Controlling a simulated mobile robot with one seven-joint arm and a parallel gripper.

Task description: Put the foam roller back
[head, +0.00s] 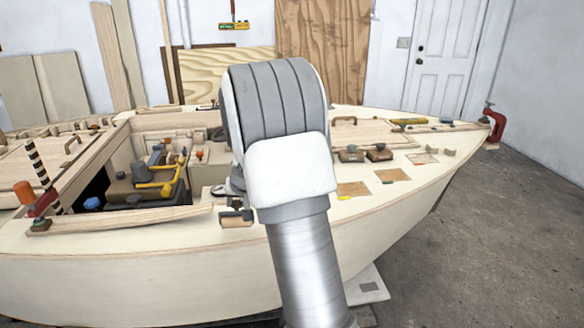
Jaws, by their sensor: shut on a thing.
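My gripper (236,205) hangs low over the near side deck of the plywood hull, just right of the cockpit opening. My own arm hides most of it. It is shut on a small tan cylinder with darker ends, seemingly the foam roller (237,221). The roller lies roughly level across the view, at the near deck edge. I cannot tell whether it touches the deck. My arm also covers the part of the deck behind it.
The plywood hull (130,275) fills the middle. Its open cockpit holds a yellow-framed tool (155,185) and several dark items. Blocks (380,153) and flat patches (354,189) lie on the right deck. Concrete floor is clear at right.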

